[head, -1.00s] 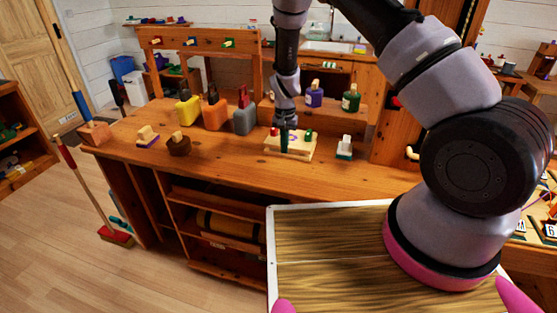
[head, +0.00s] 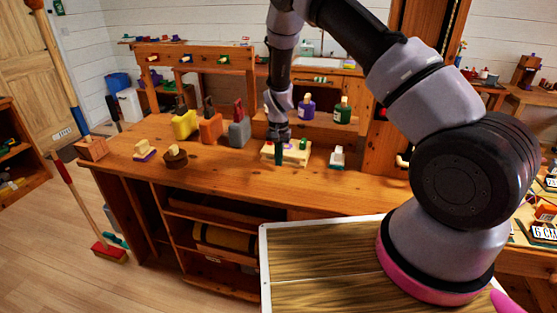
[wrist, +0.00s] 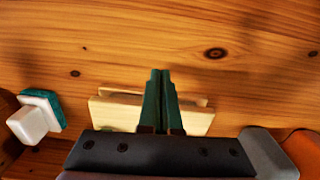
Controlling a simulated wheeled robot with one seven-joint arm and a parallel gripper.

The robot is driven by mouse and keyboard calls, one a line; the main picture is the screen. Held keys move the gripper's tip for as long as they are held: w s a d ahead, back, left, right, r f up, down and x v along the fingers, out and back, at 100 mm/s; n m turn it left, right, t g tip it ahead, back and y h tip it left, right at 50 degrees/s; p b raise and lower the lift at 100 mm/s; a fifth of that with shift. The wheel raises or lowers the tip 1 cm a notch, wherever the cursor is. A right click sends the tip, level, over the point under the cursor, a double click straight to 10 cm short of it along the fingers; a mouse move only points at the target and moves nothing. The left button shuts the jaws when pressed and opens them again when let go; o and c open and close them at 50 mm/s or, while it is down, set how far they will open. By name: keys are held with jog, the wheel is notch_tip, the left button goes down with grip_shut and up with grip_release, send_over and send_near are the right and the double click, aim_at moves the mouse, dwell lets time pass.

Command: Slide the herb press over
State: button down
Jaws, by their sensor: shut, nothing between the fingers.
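A pale wooden block with small coloured parts on top, which looks like the herb press (head: 298,154), lies on the wooden bench. In the wrist view its pale wood (wrist: 112,112) shows on both sides of my fingers, which cover its middle. My gripper (head: 278,162) points down at the press's near left side. In the wrist view my green fingertips (wrist: 160,74) are together with nothing between them, and they reach past the press's edge over bare bench. I cannot tell whether they touch the press.
A white block with a green base (head: 338,157) stands right of the press. Yellow, orange and grey containers (head: 240,132) stand to the left, and bottles (head: 342,110) on a shelf behind. The bench top (head: 235,183) in front of the press is clear.

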jog(key=s+d+r+t+y, duration=0.1)
jog(key=s+d+r, duration=0.2)
jog(key=r, duration=0.9)
jog(key=s+d+r+t+y, duration=0.1)
jog(key=s+d+r, duration=0.2)
jog(key=r, duration=1)
jog(key=s+d+r+t+y, duration=0.1)
jog(key=s+d+r, duration=0.2)
jog(key=r, duration=0.9)
jog(key=s+d+r+t, duration=0.2)
jog(key=s+d+r, duration=0.2)
jog(key=s, duration=0.6)
jog(key=s+d+r+t+h, duration=0.1)
jog(key=s+d+r+t, duration=0.1)
jog(key=s+r, duration=0.4)
jog(key=s+d, duration=0.1)
jog(key=s, duration=0.4)
jog(key=shift+d+m, duration=0.3)
jog(key=shift+d, duration=0.1)
